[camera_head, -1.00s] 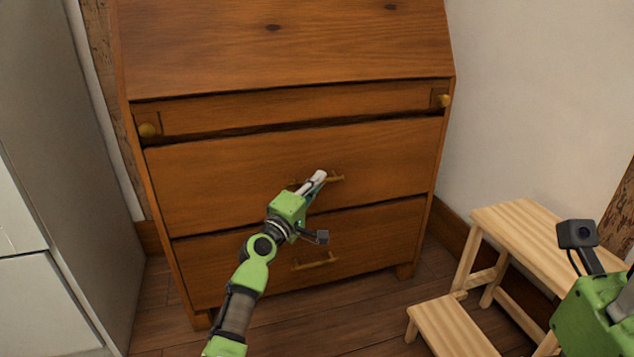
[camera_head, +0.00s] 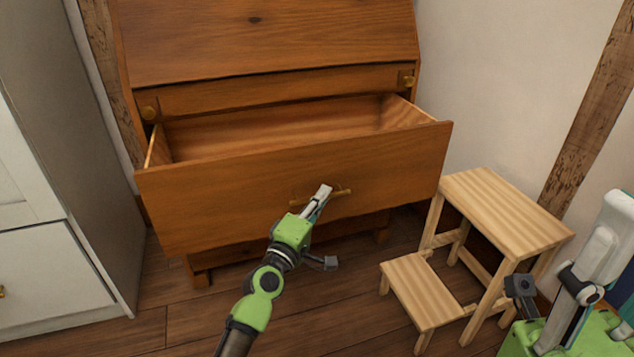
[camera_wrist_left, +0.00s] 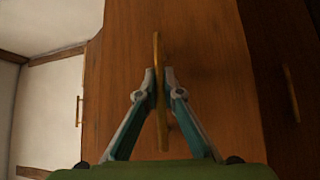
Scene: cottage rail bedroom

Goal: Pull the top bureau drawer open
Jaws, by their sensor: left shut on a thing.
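The wooden bureau (camera_head: 270,45) stands against the wall. Its top drawer (camera_head: 230,195) is pulled well out, and its bare inside (camera_head: 270,130) shows from above, empty where visible. My left gripper (camera_head: 325,192) is at the drawer's brass handle (camera_head: 340,194). In the left wrist view my left gripper (camera_wrist_left: 160,75) has its two fingers closed on either side of the handle (camera_wrist_left: 157,50). My right gripper (camera_head: 600,240) is at the right edge, away from the bureau; its fingers are not clear.
A wooden step stool (camera_head: 500,215) stands right of the bureau, close to the open drawer. A white cabinet (camera_head: 50,270) stands at the left. The lower drawer is mostly hidden below the open one. Some floor (camera_head: 350,300) is clear in front.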

